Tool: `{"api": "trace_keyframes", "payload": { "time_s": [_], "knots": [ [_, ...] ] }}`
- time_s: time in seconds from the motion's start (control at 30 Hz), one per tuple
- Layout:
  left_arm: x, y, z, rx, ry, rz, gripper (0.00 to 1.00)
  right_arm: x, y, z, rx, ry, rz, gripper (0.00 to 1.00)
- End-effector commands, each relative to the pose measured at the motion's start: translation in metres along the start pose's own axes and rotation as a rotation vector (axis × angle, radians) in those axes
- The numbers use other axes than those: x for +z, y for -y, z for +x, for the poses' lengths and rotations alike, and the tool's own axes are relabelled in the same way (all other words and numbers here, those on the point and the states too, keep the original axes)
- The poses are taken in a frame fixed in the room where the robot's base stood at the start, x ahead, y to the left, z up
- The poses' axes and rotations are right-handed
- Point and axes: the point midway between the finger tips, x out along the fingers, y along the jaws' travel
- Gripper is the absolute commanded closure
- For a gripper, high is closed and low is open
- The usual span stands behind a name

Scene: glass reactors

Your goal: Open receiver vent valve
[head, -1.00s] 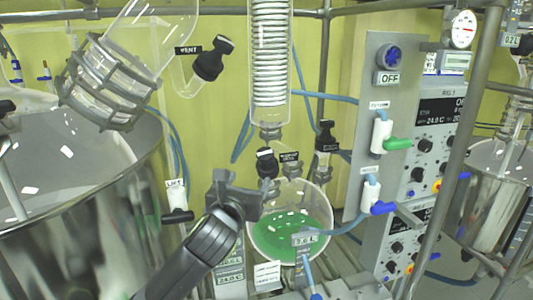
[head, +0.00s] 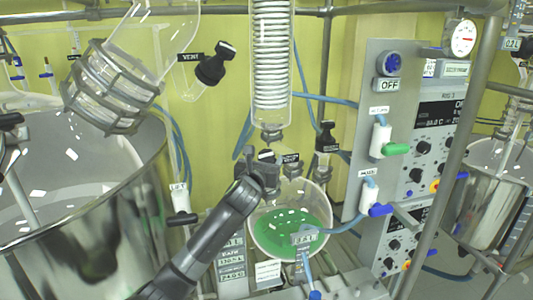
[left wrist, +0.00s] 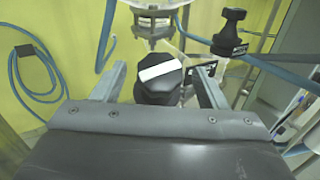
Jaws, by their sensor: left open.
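The receiver is a round glass vessel (head: 275,245) with green liquid in it, at the middle of the head view. A black knob (left wrist: 158,88) with a white bar on top sits above it. A small label (head: 291,158) stands beside the knob, its text too small to read surely. My left gripper (head: 263,163) is open at this knob and hides most of it in the head view. In the left wrist view the two fingers (left wrist: 162,76) stand on either side of the knob, with some gap visible. My right gripper is not in view.
A coiled glass condenser (head: 271,65) hangs just above. Another black knob (head: 326,137) stands to the right, and a black valve labelled VENT (head: 212,65) is at upper left. A control panel (head: 375,180) with blue hoses is at right. A large vessel (head: 80,225) fills the left.

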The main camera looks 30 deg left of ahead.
Motion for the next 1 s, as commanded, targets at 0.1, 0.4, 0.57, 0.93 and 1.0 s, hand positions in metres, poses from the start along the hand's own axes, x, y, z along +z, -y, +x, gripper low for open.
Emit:
{"api": "trace_keyframes", "payload": {
  "time_s": [0.1,0.4,0.57,0.93,1.0],
  "knots": [
    [0.002,0.000,0.012,0.001,0.000,-0.001,0.33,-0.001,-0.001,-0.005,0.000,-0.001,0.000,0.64],
    [0.000,0.000,0.023,0.000,0.000,-0.001,0.33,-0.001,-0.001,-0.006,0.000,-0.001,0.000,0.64],
    [0.000,0.000,0.023,0.000,0.000,-0.001,0.33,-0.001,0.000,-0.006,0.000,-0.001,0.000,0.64],
    [0.000,0.000,0.023,0.000,0.000,-0.001,0.76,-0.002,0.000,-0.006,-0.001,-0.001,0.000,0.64],
    [0.000,0.000,0.023,0.000,0.000,-0.001,0.78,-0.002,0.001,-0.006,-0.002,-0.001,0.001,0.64]
  ]
}}
